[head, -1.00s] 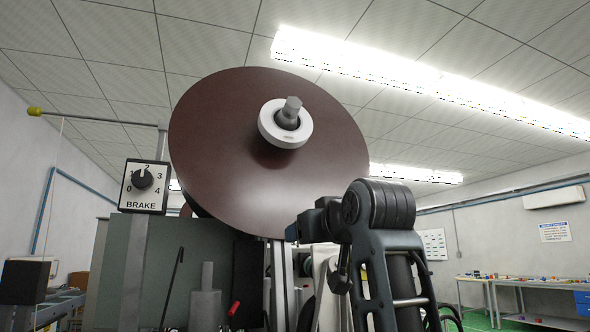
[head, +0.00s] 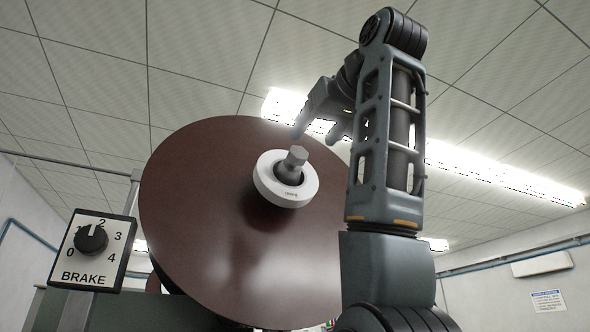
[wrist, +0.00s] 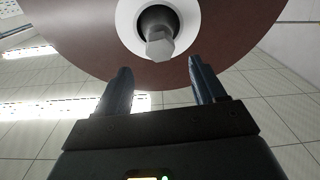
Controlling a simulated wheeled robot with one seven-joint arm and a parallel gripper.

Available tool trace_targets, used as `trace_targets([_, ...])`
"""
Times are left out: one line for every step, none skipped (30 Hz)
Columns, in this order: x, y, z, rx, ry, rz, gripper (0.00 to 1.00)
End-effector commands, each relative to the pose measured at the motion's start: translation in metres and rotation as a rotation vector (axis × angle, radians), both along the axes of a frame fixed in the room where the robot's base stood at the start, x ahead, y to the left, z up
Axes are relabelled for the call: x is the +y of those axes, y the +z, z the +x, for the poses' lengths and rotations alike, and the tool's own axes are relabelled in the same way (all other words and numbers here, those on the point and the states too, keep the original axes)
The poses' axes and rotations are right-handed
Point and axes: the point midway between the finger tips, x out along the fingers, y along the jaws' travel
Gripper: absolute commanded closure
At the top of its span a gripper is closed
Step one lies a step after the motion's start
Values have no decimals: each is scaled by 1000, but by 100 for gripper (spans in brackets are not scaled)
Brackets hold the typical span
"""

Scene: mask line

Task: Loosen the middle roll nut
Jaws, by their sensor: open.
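The middle roll nut (head: 296,157) is a grey hex head at the centre of a white collar (head: 270,188) on the large brown disc (head: 200,220). In the wrist view the nut (wrist: 159,46) shows beyond my fingertips, near the top middle. My gripper (head: 318,130) is raised just above and to the right of the nut in the head view. Its two fingers are apart with nothing between them in the wrist view (wrist: 157,72). The nut appears clear of the fingers.
A brake dial (head: 91,240) on a white panel marked 0 to 4 stands left of the disc, its pointer near 2. The disc fills the space behind the nut.

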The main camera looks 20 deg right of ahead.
Motion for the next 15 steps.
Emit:
trace_targets([0,0,7,5,0,0,30])
trace_targets([0,1,11,5,0,0,30])
trace_targets([1,1,17,5,0,0,30])
trace_targets([1,1,22,6,0,0,30])
trace_targets([1,1,27,5,0,0,30])
trace_targets([1,1,33,6,1,1,30])
trace_targets([1,1,38,5,0,1,30])
trace_targets([2,1,43,6,1,1,30])
trace_targets([2,1,48,5,0,1,30])
trace_targets([2,1,52,4,1,1,30])
trace_targets([2,1,56,5,0,1,30])
trace_targets([2,1,61,4,1,1,30])
trace_targets([2,1,63,4,1,1,30])
trace_targets([2,0,66,4,1,1,30])
trace_targets([2,0,68,3,1,1,30])
